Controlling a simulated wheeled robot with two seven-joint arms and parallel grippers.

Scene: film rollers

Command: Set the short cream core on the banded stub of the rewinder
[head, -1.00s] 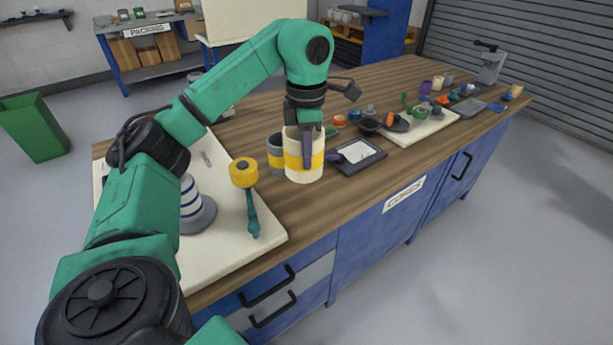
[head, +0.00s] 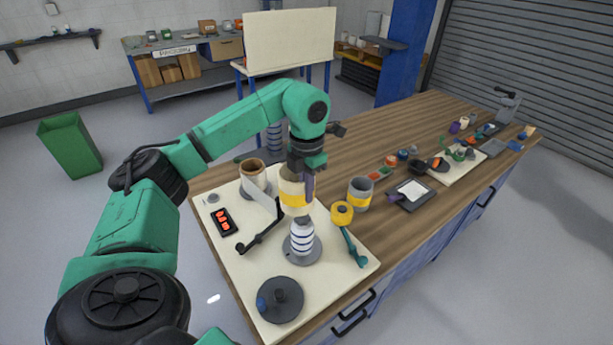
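My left gripper (head: 306,180) is shut on the short cream core (head: 292,199), which is cream with a yellow band and hangs upright. The banded stub (head: 302,240), white with dark blue bands, stands on a grey round flange on the cream rewinder board (head: 345,290). The core's lower edge appears just over the stub's top, and the stub shows below it. I cannot tell the exact gap or how well they line up. My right gripper is not in view.
A second core (head: 253,178), cream with a brown rim, stands behind left on the board. A grey core with a yellow band (head: 360,195) stands to the right. A yellow-knobbed teal lever (head: 345,225), black arm (head: 262,235) and dark disc (head: 281,300) surround the stub.

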